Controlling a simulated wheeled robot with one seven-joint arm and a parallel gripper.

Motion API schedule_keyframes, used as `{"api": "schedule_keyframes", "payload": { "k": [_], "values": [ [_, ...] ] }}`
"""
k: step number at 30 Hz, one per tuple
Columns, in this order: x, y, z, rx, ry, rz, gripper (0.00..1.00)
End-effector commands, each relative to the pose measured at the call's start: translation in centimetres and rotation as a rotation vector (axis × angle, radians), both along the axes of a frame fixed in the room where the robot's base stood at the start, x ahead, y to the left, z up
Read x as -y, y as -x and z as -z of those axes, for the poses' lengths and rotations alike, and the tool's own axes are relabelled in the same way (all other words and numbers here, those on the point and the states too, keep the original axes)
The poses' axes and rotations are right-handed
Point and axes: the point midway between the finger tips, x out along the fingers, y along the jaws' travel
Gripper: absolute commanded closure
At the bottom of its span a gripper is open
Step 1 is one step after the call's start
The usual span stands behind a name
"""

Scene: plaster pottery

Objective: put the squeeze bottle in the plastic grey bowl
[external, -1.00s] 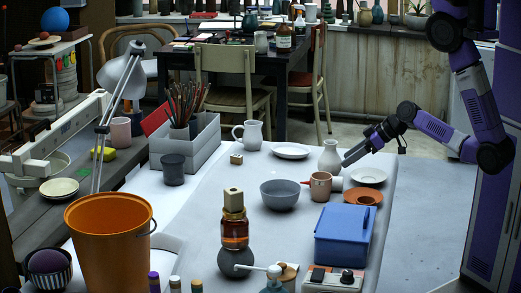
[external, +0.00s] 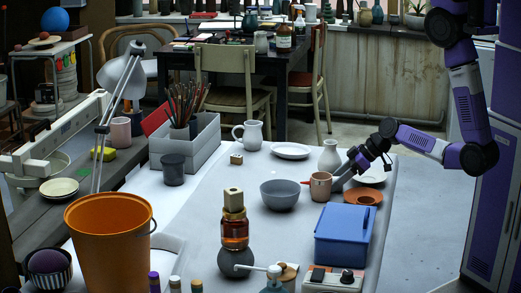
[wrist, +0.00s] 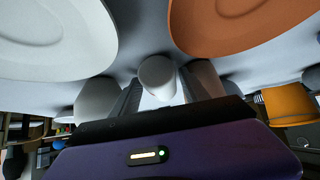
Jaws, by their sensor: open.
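The grey bowl (external: 279,196) stands empty on the table in the external view, left of the terracotta mug (external: 320,187). In the wrist view a white cylinder, which looks like the squeeze bottle (wrist: 157,74), shows end-on between my fingers. In the external view my fingers and the mug mostly hide it. My gripper (external: 338,183) is low over the table, just right of the mug. It is open, with its fingers (wrist: 157,95) on either side of the white cylinder. Whether they touch it I cannot tell. The bowl is not clear in the wrist view.
A white vase (external: 329,158) stands behind my gripper. A white plate (external: 368,176) and an orange dish (external: 363,197) lie close to its right. A blue box (external: 344,236) stands in front.

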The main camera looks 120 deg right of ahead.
Motion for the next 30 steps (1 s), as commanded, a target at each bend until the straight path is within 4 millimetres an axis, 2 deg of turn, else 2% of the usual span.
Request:
{"api": "schedule_keyframes", "payload": {
  "k": [4,5,12,13,23,30],
  "values": [
    [0.0,0.0,0.0,0.0,0.0,0.0,0.47],
    [0.0,0.0,0.0,0.0,0.0,0.0,0.51],
    [0.0,0.0,0.0,0.0,0.0,0.0,0.98],
    [0.0,0.0,0.0,0.0,0.0,0.0,1.0],
    [0.0,0.0,-0.3,0.0,0.001,-0.001,1.0],
    [0.0,-0.1,-2.6,0.001,0.003,-0.002,1.0]
  ]
}}
